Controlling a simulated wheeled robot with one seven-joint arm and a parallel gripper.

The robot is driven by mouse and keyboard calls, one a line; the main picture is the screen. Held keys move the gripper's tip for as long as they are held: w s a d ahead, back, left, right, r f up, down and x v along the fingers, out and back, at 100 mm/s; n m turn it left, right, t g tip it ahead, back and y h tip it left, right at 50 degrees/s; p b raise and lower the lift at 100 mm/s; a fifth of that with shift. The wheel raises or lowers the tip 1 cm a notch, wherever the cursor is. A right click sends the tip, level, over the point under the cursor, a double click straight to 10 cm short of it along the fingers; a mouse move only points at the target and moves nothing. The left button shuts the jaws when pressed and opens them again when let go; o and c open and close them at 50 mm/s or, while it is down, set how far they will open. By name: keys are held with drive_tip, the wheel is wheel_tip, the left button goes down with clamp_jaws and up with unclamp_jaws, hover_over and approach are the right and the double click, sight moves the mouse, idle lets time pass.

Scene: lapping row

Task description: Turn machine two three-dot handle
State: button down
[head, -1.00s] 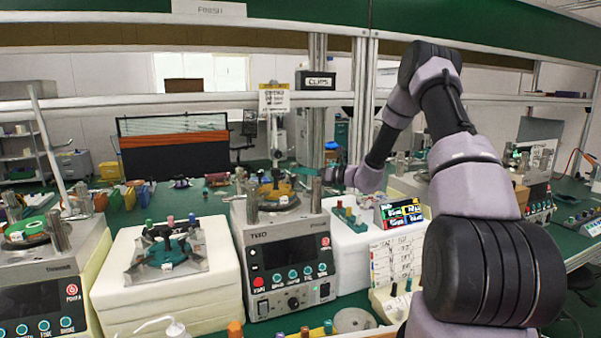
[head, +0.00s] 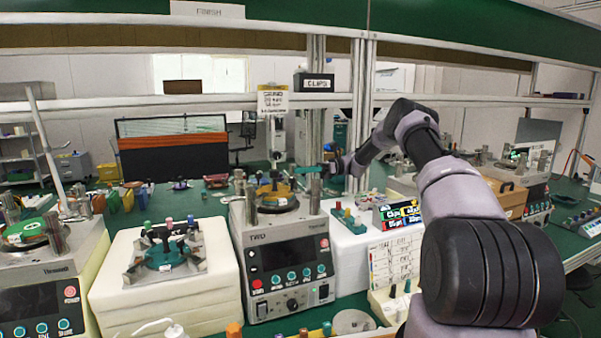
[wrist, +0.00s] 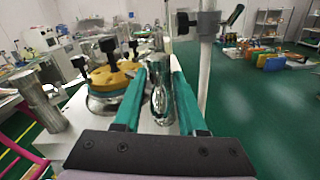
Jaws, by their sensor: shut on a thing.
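Machine two (head: 288,262), a grey box labelled "TWO", stands in the middle of the head view with dials and buttons on its front. On top are a yellow disc (head: 273,188) with black knobs and upright metal posts. The yellow disc also shows in the wrist view (wrist: 108,78), left of my fingers. My gripper (head: 312,169) is at the top of the right metal post (head: 315,198). In the wrist view its teal fingers (wrist: 159,70) are shut on a shiny metal post (wrist: 162,104) between them. I see no three-dot mark clearly.
Another metal post (wrist: 42,103) stands at the left in the wrist view. A pole with a black-knobbed clamp (wrist: 208,22) rises close right of my fingers. A white foam block (head: 165,290) with a teal fixture is left of machine two.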

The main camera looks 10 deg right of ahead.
drive_tip(key=shift+g, duration=0.3)
drive_tip(key=c, duration=0.8)
unclamp_jaws()
drive_tip(key=shift+v, duration=3.75)
